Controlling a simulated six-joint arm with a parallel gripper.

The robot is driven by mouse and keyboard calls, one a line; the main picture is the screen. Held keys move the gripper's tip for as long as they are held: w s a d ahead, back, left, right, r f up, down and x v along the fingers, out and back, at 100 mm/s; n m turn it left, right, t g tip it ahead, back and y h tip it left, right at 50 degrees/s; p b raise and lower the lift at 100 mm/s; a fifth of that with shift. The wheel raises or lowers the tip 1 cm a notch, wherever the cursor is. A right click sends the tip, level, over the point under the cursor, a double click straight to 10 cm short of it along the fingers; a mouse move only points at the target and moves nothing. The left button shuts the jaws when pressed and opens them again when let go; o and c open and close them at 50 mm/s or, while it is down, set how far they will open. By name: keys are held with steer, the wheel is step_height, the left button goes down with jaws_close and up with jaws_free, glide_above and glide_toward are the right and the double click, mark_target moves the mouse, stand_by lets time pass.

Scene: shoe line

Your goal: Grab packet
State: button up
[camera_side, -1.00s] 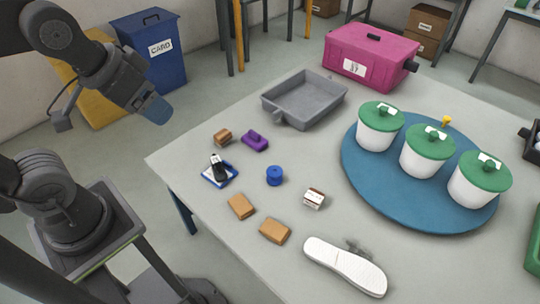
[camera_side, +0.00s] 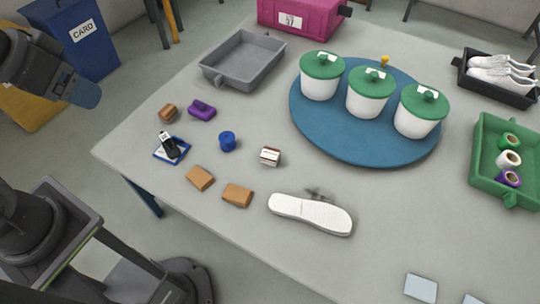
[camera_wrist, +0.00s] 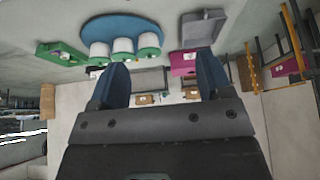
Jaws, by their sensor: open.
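No object is marked as the packet. A small white and brown box (camera_side: 270,156), which may be it, stands mid-table. Two plain tan blocks (camera_side: 200,178) and (camera_side: 237,195) lie nearer the front edge. A small brown block (camera_side: 168,113) sits by a purple piece at the left. My gripper (camera_side: 86,95) is beyond the table's left edge, apart from all these things; only part of its blue end shows in the side view. In the wrist view my gripper (camera_wrist: 160,78) has its two blue fingers wide apart with nothing held between them.
Nearby are a purple piece (camera_side: 202,110), a blue spool (camera_side: 227,141), a blue-and-white pad with a black item (camera_side: 171,148), and a white sole (camera_side: 310,214). A grey tray (camera_side: 211,74), a blue round board (camera_side: 306,124) with lidded pots, and a green crate (camera_side: 476,160) stand further off.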

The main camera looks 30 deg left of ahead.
steer(key=shift+o, duration=0.6)
